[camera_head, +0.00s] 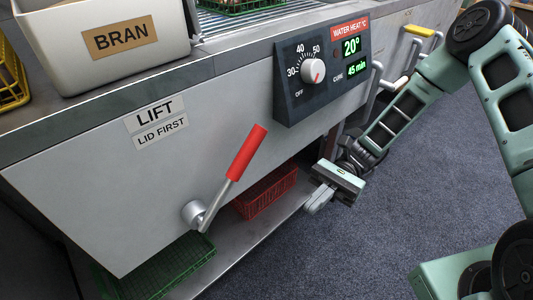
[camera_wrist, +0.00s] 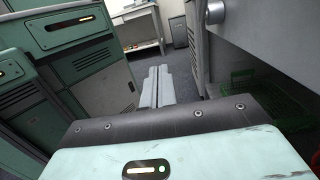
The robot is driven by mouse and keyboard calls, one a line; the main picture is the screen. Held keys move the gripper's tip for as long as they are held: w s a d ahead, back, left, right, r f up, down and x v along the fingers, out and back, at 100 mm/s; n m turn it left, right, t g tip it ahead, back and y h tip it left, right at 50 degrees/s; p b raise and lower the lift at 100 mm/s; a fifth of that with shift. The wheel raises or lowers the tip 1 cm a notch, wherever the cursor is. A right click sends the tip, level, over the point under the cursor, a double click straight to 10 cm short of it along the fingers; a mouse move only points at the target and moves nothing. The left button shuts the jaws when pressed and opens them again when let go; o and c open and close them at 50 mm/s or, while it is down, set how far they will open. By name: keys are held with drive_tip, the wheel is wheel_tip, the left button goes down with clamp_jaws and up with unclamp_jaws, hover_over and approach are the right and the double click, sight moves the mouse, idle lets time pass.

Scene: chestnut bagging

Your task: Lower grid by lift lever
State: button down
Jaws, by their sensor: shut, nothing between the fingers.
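The lift lever (camera_head: 246,153) has a red grip on a grey metal arm. It is fixed by a round hub (camera_head: 194,213) to the front panel, below the LIFT / LID FIRST labels (camera_head: 156,120). The lever points up and to the right. My gripper (camera_head: 316,203) is right of the lever and lower in the picture, apart from it, empty with its fingers together. The closed fingers also show in the wrist view (camera_wrist: 155,84). The grid cannot be made out clearly; part of a rack (camera_head: 209,17) shows at the top edge.
A control box (camera_head: 318,68) with a dial juts from the panel, showing 20° and 45 min. A red crate (camera_head: 267,192) and a green crate (camera_head: 170,272) sit on the low shelf beneath. A BRAN bin (camera_head: 72,64) stands on top. Blue carpet (camera_head: 400,190) is clear at right.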

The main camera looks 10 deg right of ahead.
sight(226, 175)
drive_tip(key=w+r+m+t+y, duration=0.1)
drive_tip(key=w+m+t+y, duration=0.2)
drive_tip(key=w+m+y, duration=0.3)
drive_tip(key=y, duration=0.4)
drive_tip(key=shift+w+r, duration=0.2)
drive_tip(key=shift+r, duration=0.2)
drive_tip(key=shift+r, duration=0.1)
drive_tip(key=b+x, duration=0.3)
drive_tip(key=x, duration=1.1)
drive_tip(key=shift+w+d+r, duration=0.1)
